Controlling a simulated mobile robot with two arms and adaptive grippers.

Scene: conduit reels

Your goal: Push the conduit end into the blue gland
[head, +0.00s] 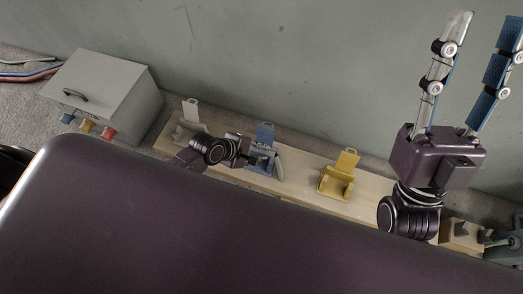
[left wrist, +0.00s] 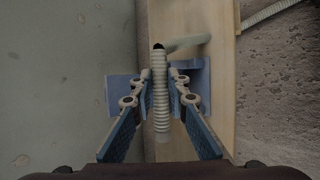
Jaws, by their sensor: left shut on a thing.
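The blue gland (head: 67,118) is on the front of a grey box (head: 105,85) at the far left, beside a yellow and a red gland. My left gripper (head: 262,161) is at the blue holder (head: 265,134) on the wooden board, well right of the box. In the left wrist view its fingers (left wrist: 160,88) are shut on the pale ribbed conduit (left wrist: 161,115), with the blue holder (left wrist: 121,90) behind them. A dark opening shows at the conduit's far tip; a bent part runs right behind it. My right gripper (head: 478,45) is open and empty, pointing up.
The wooden board (head: 302,186) also carries a grey holder (head: 190,112) and a yellow holder (head: 338,180). A grey wall (head: 300,60) stands close behind. Coloured cables (head: 28,72) lie left of the box. Dark grey hardware (head: 508,245) is at the far right.

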